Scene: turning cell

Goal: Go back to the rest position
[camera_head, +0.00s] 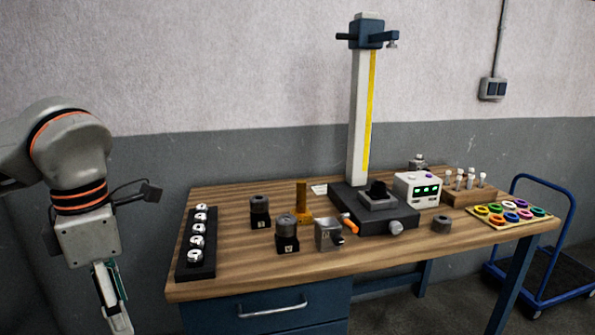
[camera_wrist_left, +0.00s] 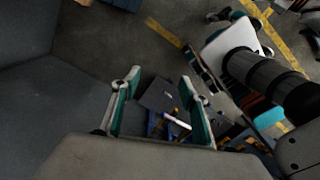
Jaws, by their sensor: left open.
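My left gripper (camera_head: 112,297) hangs pointing down at the left of the head view, off the left end of the wooden bench. In the left wrist view the left gripper (camera_wrist_left: 163,112) is open, with its two green-edged fingers apart and nothing held between them. Floor and some dark and blue items show below and beyond the fingers. My right gripper is in neither view.
The wooden bench (camera_head: 240,271) carries a black rack (camera_head: 196,266) of round metal parts, a tall column stand (camera_head: 356,120), a white display box (camera_head: 417,189) and a tray of coloured rings (camera_head: 510,222). A blue cart (camera_head: 567,262) stands right. The wall is behind.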

